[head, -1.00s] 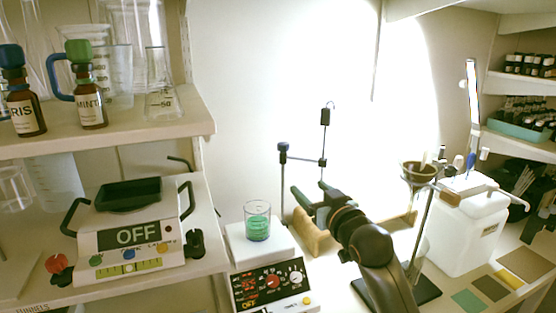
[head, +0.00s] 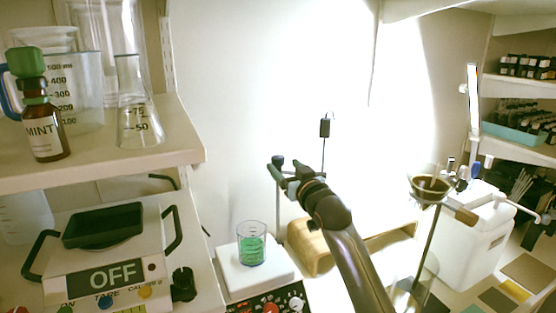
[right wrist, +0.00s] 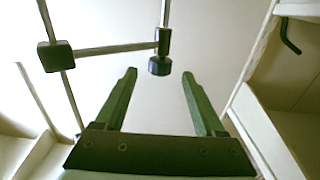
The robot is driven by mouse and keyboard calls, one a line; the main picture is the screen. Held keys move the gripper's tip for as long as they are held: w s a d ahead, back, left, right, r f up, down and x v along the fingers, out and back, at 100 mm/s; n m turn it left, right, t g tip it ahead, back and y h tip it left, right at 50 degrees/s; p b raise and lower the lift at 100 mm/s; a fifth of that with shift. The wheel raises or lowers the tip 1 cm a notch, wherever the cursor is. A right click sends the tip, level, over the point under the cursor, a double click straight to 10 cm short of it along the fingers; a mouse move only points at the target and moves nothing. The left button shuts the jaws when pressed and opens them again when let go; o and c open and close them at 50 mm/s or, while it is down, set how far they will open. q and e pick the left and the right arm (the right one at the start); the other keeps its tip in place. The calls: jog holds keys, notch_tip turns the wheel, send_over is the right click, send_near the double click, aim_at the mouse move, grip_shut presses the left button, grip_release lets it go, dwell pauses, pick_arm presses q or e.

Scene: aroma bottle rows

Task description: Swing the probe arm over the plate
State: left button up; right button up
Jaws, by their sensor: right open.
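The probe stand is a thin upright post with a dark blue knob (head: 278,160) on top. Its horizontal arm leads right to a clamp on a thin probe rod with a black block (head: 325,128) at its upper end. My right gripper (head: 281,174) is open at the post's top. In the right wrist view, the knob (right wrist: 160,66) lies between the open fingertips (right wrist: 159,74), with no visible contact. The dark clamp block (right wrist: 55,56) shows there at left. The white plate (head: 262,272) carries a beaker of green liquid (head: 251,245). The left gripper is out of view.
A funnel (head: 430,187) on a stand and a white tank (head: 470,235) are to the right. Shelves with glassware, a MINT bottle (head: 43,125) and a device reading OFF (head: 115,277) stand left.

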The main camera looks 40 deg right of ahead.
aim_at(280, 163)
jog(key=shift+x, duration=2.55)
grip_shut()
